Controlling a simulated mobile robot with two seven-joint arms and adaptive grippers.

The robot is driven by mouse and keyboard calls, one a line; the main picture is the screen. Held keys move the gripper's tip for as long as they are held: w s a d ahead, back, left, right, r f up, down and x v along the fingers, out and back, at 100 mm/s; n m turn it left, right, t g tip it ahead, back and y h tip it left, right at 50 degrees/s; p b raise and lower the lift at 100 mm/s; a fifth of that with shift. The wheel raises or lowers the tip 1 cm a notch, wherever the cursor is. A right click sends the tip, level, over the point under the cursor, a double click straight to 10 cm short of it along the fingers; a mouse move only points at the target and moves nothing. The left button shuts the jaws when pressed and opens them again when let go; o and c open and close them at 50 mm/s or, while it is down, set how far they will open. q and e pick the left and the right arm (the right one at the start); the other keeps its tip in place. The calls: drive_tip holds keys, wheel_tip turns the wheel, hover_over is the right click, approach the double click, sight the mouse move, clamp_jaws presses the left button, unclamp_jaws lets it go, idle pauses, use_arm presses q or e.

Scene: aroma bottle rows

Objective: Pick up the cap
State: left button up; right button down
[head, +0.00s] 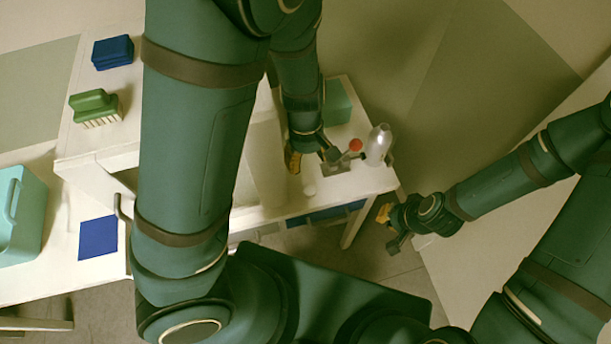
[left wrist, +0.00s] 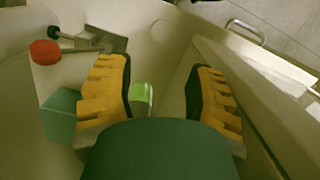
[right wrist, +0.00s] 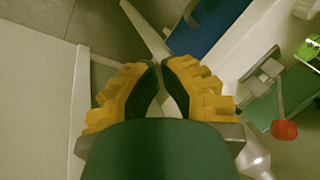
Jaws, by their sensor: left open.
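My left gripper (head: 311,157) is over the right part of the white table, its yellow fingers apart. In the left wrist view a small piece with a bright green top and pale side (left wrist: 142,97) shows between the fingers, closer to the left one. It may be the cap; the fingers do not hold it. In the head view my gripper hides that spot. A small white disc (head: 309,191) lies on the table in front of the gripper. My right gripper (head: 386,226) is off the table's right end, its fingers nearly together and empty.
A grey device with a red knob (head: 355,145) and a clear bottle (head: 378,145) stand right of my left gripper. A teal box (head: 336,100) is behind.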

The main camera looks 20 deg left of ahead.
use_arm(q)
drive_tip(key=b, duration=0.4)
hover_over(310, 190)
drive_tip(key=f, duration=0.8)
drive_tip(key=shift+w+a+f, duration=0.2)
drive_tip(key=shift+w+f, duration=0.05)
drive_tip(key=shift+f, duration=0.15)
drive_tip(key=f+b, duration=0.1)
drive_tip(key=f, duration=0.1)
drive_tip(key=f+b, duration=0.1)
drive_tip(key=f, duration=0.2)
drive_tip(key=shift+s+d, duration=0.2)
use_arm(e)
wheel_tip(310, 190, down, 6)
drive_tip(key=s, duration=0.1)
drive_tip(key=shift+s+a+g, duration=0.25)
drive_tip(key=shift+s+g, duration=0.05)
use_arm(q)
drive_tip(key=c, duration=0.5)
